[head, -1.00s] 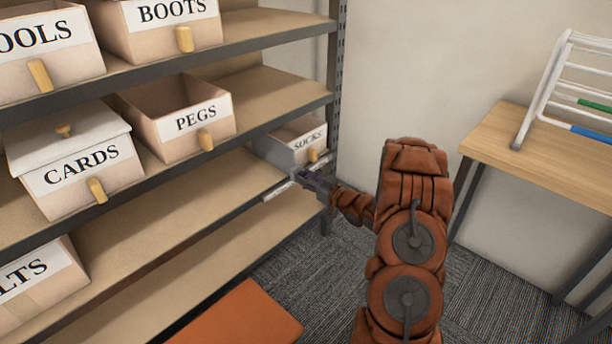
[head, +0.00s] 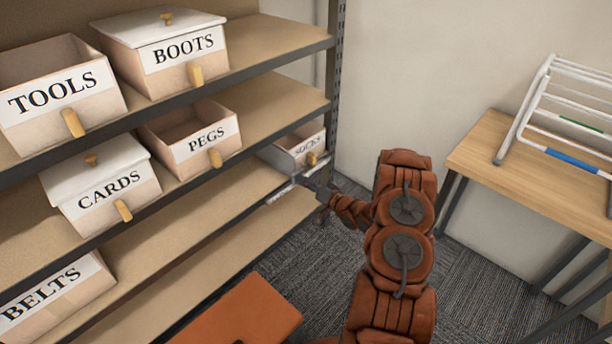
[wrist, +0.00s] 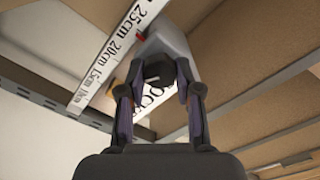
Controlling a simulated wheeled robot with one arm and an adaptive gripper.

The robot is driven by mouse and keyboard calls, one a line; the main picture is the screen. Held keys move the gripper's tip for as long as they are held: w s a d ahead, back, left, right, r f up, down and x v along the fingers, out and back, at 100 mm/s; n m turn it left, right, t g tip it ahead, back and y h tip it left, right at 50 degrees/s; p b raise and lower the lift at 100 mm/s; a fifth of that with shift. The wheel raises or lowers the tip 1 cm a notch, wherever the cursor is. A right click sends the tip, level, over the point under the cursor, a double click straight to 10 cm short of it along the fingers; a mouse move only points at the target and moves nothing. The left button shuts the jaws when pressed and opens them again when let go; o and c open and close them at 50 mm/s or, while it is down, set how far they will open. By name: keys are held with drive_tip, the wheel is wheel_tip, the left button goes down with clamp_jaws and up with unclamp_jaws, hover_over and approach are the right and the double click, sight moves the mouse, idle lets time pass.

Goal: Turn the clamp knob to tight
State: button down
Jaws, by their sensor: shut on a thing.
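A grey clamp body (wrist: 168,38) with a small red mark sits on the rail near the 25 cm mark. Its dark knob (wrist: 158,68) is between the fingertips of my gripper (wrist: 159,85), which is shut on it. In the head view my gripper (head: 308,182) is at the shelf front, small and partly hidden by my arm. I cannot read the knob's turn.
Above the rail sit bins labelled SOCKS (head: 302,148), PEGS (head: 205,142) and CARDS (head: 105,190), with TOOLS (head: 60,95) and BOOTS (head: 183,50) higher. A wooden table (head: 490,150) with a white rack (head: 560,110) stands right. An orange surface (head: 240,315) lies low in front.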

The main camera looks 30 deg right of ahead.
drive_tip(key=shift+m+p, duration=1.55)
drive_tip(key=shift+m, duration=3.25)
drive_tip(key=c, duration=0.8)
unclamp_jaws()
drive_tip(key=v, duration=1.2)
